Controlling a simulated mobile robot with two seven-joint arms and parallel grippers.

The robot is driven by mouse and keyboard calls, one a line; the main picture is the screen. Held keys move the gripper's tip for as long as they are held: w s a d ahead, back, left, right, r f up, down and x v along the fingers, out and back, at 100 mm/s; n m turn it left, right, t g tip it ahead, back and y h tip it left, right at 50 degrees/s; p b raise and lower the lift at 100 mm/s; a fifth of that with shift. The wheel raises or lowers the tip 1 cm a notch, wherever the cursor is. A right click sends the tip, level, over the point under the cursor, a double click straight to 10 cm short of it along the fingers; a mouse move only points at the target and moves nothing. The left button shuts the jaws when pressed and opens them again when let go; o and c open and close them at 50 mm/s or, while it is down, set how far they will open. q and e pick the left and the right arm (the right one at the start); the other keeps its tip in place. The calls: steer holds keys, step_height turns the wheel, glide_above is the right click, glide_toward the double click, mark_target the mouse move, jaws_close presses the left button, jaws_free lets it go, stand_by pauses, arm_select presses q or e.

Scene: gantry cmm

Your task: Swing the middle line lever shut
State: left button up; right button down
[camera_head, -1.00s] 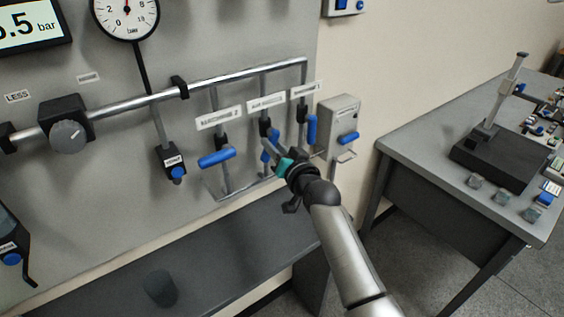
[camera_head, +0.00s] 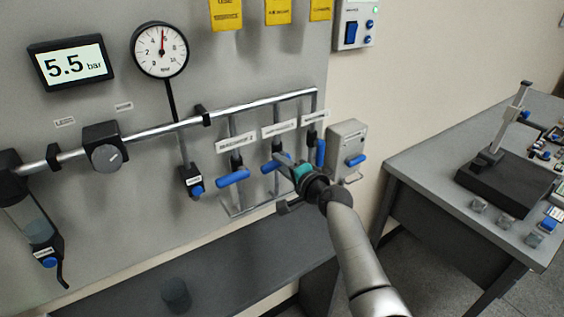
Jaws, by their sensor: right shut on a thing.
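The middle line lever (camera_head: 270,166) is blue and sits below the middle valve, under the middle white label. Its blue end sticks out to the left of my right gripper and looks turned crosswise to its pipe. My right gripper (camera_head: 284,162) is shut on this lever, and its fingers and wrist hide part of it. The left line lever (camera_head: 233,178) is blue and lies crosswise to its pipe. The right line lever (camera_head: 320,152) is blue and stands upright along its pipe, just behind and above my wrist. My left gripper is out of view.
A grey box with a blue handle (camera_head: 355,160) is on the wall just right of the levers. A dark shelf (camera_head: 230,263) runs below the panel, with a dark cup (camera_head: 176,295) on it. A workbench (camera_head: 430,170) stands at right. The gauge (camera_head: 160,50) is upper left.

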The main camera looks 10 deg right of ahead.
steer(key=shift+r+m+y, duration=0.25)
steer(key=shift+m+y, duration=0.05)
steer(key=shift+m, duration=0.5)
steer(key=shift+p, duration=0.3)
steer(key=c, duration=0.6)
jaws_free()
steer(key=p+v, duration=0.1)
steer(key=v, duration=1.4)
steer(key=shift+s+d+r, duration=0.1)
steer(key=shift+r, duration=0.05)
